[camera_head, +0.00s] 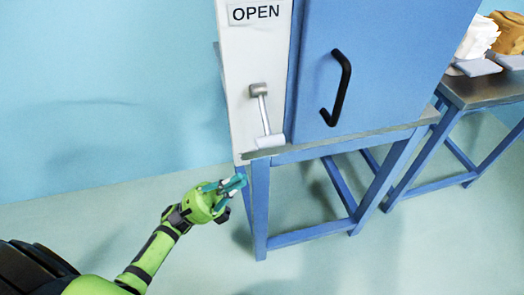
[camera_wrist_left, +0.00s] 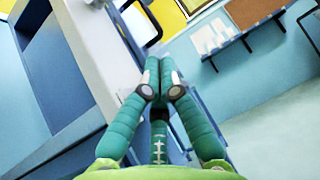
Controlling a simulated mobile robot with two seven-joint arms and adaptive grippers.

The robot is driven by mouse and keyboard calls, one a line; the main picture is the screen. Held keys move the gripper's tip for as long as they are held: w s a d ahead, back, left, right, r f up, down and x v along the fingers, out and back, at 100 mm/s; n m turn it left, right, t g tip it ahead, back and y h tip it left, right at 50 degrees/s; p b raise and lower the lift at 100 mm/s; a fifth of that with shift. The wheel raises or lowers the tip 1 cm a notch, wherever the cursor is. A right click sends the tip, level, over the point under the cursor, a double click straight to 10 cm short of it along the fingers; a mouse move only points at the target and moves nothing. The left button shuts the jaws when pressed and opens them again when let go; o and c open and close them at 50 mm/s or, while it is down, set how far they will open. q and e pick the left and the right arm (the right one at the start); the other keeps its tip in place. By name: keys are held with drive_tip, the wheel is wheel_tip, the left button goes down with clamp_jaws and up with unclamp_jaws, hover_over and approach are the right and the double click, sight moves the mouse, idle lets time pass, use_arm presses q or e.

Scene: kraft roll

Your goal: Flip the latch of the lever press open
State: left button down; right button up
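The latch is a grey lever (camera_head: 264,115) on a white panel (camera_head: 240,60) marked OPEN, left of a blue cabinet door (camera_head: 385,55). Its pivot is at the top and its arm hangs down, slightly right, ending in a pale handle (camera_head: 270,141) just above the table edge. My left gripper (camera_head: 238,183), green with teal fingers, is below and left of the handle, apart from it, by the table's front left corner. In the left wrist view its fingers (camera_wrist_left: 159,68) come together with nothing seen between them. I cannot make out the lever there. My right gripper is not in view.
The cabinet stands on a blue table (camera_head: 345,145) with legs. A black door handle (camera_head: 338,88) sticks out right of the lever. A second table (camera_head: 485,92) with wrapped goods is at the right. The floor left of the table is clear.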

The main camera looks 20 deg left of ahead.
sight(264, 115)
use_arm(q)
drive_tip(key=w+d+r+p, duration=0.1)
drive_tip(key=d+r+p, duration=0.2)
drive_tip(key=r, duration=0.6)
drive_tip(key=shift+w+d, duration=0.15)
drive_tip(key=shift+d, duration=0.95)
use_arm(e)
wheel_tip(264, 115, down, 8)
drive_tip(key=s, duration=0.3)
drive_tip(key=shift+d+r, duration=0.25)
use_arm(q)
drive_tip(key=shift+d+n+t, duration=0.1)
drive_tip(key=shift+n+t, duration=0.4)
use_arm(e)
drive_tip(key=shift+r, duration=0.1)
